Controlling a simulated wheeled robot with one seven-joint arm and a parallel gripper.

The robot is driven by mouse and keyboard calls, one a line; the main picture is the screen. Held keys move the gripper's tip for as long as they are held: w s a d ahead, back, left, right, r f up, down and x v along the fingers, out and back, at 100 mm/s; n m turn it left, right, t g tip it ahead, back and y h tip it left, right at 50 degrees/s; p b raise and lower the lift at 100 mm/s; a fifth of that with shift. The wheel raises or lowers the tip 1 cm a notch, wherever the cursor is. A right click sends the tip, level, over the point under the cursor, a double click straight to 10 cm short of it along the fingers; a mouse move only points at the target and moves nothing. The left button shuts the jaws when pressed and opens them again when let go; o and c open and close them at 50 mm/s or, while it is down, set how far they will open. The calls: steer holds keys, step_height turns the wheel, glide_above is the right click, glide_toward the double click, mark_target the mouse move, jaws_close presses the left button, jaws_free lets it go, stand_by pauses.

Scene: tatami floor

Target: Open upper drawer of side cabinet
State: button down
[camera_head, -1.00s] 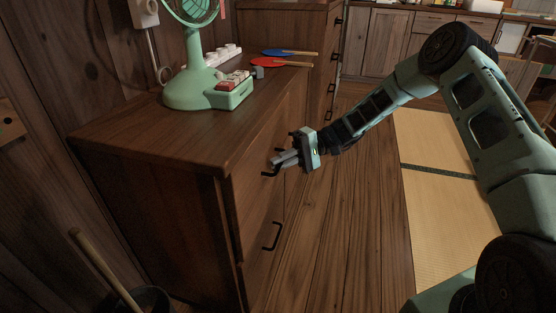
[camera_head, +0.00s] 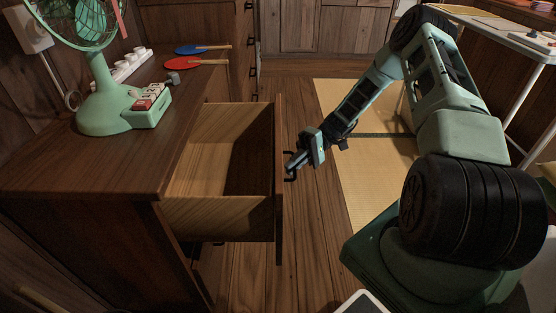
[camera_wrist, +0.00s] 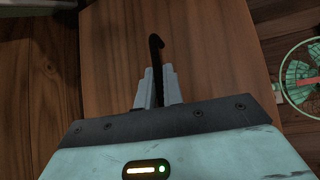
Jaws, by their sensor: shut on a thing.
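The side cabinet (camera_head: 70,185) is dark wood and stands at the left in the head view. Its upper drawer (camera_head: 215,216) is pulled far out, and its pale inside shows empty. My gripper (camera_head: 293,163) is at the front of this drawer, shut on the black drawer handle (camera_head: 291,178). In the wrist view my gripper (camera_wrist: 157,88) has its two fingers on either side of the dark handle (camera_wrist: 156,50), with the drawer front (camera_wrist: 215,60) behind it. The lower drawer's front is mostly hidden under the open drawer.
A green fan (camera_head: 108,105) stands on the cabinet top, with a white power strip (camera_head: 126,65), a red paddle (camera_head: 190,64) and a blue paddle (camera_head: 195,48) behind it. Wooden floor (camera_head: 310,235) lies free right of the drawer. A white-legged table (camera_head: 520,45) stands at the right.

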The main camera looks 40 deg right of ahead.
steer(key=shift+s+d, duration=0.15)
steer(key=shift+d, duration=0.05)
steer(key=c, duration=1.8)
jaws_free()
steer(key=p+v, duration=0.1)
steer(key=v, duration=1.6)
steer(key=shift+d, duration=0.25)
